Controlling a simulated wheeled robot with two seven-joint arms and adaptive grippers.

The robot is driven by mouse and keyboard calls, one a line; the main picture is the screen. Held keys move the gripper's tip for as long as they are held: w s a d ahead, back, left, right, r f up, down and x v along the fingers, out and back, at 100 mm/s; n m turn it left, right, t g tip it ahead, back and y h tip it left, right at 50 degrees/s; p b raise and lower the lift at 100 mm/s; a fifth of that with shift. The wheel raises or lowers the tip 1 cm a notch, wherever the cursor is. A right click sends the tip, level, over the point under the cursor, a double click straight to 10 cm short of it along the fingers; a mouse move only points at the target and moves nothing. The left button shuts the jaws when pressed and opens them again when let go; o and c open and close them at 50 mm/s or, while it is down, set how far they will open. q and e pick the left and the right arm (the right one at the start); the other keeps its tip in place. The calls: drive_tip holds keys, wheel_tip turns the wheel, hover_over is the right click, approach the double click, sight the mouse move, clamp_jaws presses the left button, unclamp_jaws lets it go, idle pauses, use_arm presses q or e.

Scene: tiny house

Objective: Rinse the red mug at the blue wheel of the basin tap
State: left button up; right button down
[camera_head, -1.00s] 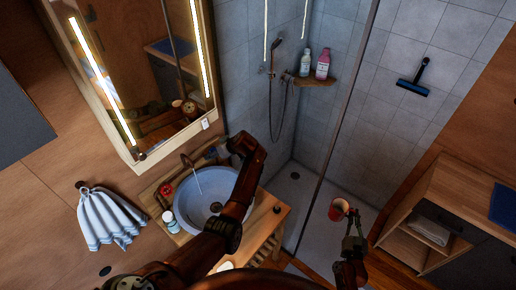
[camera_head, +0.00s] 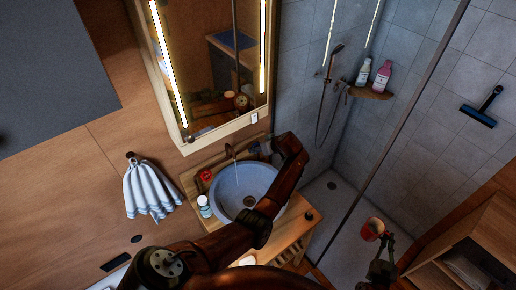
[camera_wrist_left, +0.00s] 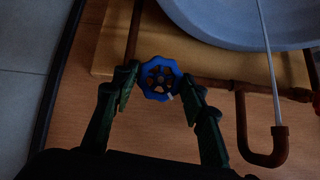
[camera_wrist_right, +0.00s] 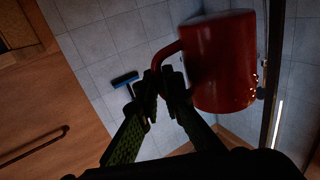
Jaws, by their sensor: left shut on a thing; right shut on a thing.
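The red mug (camera_head: 372,228) hangs at the lower right of the head view, in the air near the shower. My right gripper (camera_head: 380,268) is shut on its handle. The mug (camera_wrist_right: 222,62) looks large in the right wrist view, with the gripper (camera_wrist_right: 165,85) at its handle. The blue wheel (camera_wrist_left: 160,78) lies between the fingers of my left gripper (camera_wrist_left: 160,85), which is shut on it. The arm hides this wheel in the head view. A thin stream runs from the tap spout (camera_wrist_left: 266,150) into the blue-grey basin (camera_head: 226,190). The mug is apart from the stream.
A red wheel (camera_head: 205,175) and a small white bottle (camera_head: 204,207) are left of the basin. A striped towel (camera_head: 150,188) hangs on the wall. A glass panel edge (camera_head: 395,135) stands between basin and mug. A wooden shelf unit (camera_head: 470,245) is at right.

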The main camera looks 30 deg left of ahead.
use_arm(q)
drive_tip(key=shift+w+m, duration=0.1)
drive_tip(key=shift+m, duration=0.2)
drive_tip(key=shift+m+g+y+b, duration=0.3)
drive_tip(key=shift+m+g+b, duration=0.2)
drive_tip(key=shift+m, duration=0.6)
use_arm(e)
drive_tip(key=shift+f, duration=0.35)
use_arm(q)
drive_tip(key=shift+w+d+m+g+y+b, duration=0.1)
drive_tip(key=shift+m+g+y+b, duration=0.45)
drive_tip(key=shift+m, duration=1.15)
use_arm(e)
drive_tip(key=shift+f, duration=0.75)
use_arm(q)
drive_tip(key=o, duration=1.2)
drive_tip(key=shift+d, duration=0.1)
drive_tip(key=v, duration=1.1)
drive_tip(key=shift+d+r, duration=0.25)
drive_tip(key=shift+d, duration=0.1)
